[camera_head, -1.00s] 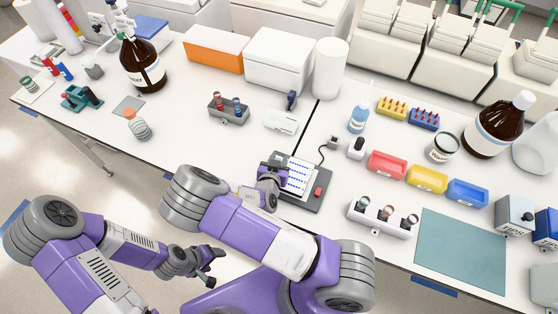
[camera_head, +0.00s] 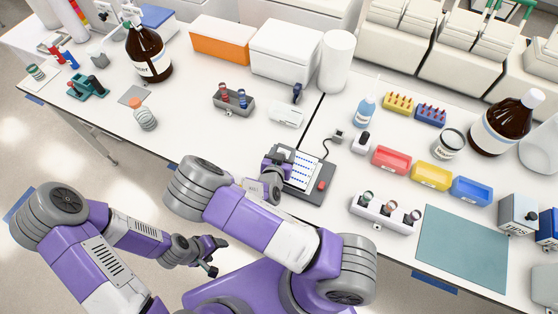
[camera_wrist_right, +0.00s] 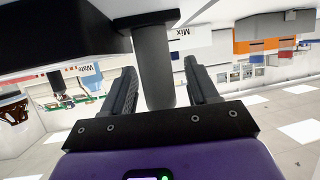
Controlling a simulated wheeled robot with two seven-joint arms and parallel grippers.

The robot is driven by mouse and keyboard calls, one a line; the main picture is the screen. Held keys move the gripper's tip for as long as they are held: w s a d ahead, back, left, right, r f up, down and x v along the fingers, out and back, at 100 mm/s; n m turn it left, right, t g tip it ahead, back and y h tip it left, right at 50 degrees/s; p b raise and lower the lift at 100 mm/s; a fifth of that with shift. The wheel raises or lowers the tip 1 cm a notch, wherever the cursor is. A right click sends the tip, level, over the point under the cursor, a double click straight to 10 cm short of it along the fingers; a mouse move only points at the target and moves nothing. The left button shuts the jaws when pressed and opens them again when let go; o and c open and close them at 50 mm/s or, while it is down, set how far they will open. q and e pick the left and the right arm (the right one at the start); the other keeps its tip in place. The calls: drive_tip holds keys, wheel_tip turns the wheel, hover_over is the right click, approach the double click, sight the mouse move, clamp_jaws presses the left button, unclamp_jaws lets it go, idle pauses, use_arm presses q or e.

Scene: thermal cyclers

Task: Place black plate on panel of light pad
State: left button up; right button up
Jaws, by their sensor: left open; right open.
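The light pad (camera_head: 313,195) is a dark box with a lit white panel (camera_head: 304,168) bearing blue dots, and a red button at its right. My right gripper (camera_head: 277,163) is at the panel's left side and hides part of it. In the right wrist view, this gripper (camera_wrist_right: 160,92) is open around a dark grey upright post (camera_wrist_right: 155,65). The post meets a flat black piece (camera_wrist_right: 145,20), which appears to be the black plate; whether it rests on the panel I cannot tell. My left gripper (camera_head: 212,257) is open and empty, off the table's front edge.
A white device (camera_head: 286,115) and a grey tube rack (camera_head: 233,103) stand behind the pad. A white holder (camera_head: 386,213) and red (camera_head: 391,160), yellow and blue bins stand to its right. A teal mat (camera_head: 463,250) lies bare at front right.

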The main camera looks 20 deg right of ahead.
drive_tip(key=v, duration=1.2)
